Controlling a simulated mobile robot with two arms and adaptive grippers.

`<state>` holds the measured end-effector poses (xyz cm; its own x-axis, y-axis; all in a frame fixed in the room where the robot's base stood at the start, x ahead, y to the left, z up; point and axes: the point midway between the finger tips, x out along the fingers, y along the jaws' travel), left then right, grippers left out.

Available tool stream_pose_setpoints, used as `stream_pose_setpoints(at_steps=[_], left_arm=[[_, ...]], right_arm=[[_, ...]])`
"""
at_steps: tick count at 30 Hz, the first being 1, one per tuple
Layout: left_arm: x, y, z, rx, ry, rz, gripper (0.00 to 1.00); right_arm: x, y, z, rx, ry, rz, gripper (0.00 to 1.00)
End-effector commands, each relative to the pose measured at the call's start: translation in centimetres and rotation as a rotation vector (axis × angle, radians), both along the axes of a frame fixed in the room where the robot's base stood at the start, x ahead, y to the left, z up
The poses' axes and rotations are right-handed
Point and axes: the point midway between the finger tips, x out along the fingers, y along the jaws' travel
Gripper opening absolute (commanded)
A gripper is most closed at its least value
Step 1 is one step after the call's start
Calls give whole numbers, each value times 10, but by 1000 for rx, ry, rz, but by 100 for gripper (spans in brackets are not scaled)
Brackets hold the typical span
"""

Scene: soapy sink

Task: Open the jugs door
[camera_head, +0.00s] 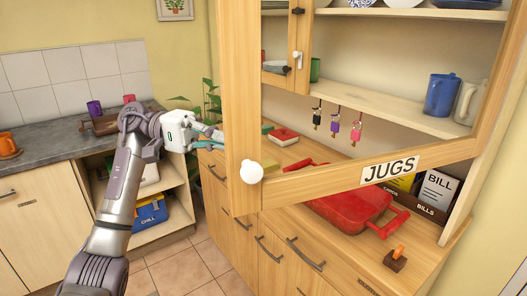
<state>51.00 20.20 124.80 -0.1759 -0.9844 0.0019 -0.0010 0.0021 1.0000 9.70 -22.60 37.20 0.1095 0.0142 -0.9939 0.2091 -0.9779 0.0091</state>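The jugs door (325,187) is a wood-framed door with a see-through middle and a "JUGS" label (390,170) on its bottom rail. It stands swung out from the cupboard, its free edge on the left and a round white knob (252,172) low on that edge. Behind it, a blue jug (441,95) and a pale jug (470,102) stand on a shelf. My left gripper (208,134) is at the door's left edge, away from the knob. Its fingertips are partly hidden by the door frame, so I cannot tell contact or opening. My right gripper is not in view.
Below the door, a red pan (352,207) and a small wooden block with an orange top (396,258) sit on the wooden counter. Small keys or tags (335,123) hang under the shelf. Floor tiles (183,268) are clear.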

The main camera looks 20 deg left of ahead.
Motion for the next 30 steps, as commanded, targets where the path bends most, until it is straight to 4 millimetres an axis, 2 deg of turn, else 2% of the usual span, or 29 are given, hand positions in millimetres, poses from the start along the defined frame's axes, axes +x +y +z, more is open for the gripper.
stream_pose_setpoints(at_steps=[1,3,8,12,16,30], left_arm=[[-3,-12,4,1,1,-4,0],[-6,-28,4,0,2,-4,0],[-13,-58,5,-1,1,-2,0],[-30,-68,3,0,2,0,0],[-39,-74,2,2,3,1,0],[-43,-78,-1,2,1,4,0]], right_arm=[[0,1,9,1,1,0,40],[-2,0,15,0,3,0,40],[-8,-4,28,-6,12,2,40],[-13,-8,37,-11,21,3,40],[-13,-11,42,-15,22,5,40],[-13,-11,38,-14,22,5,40]])
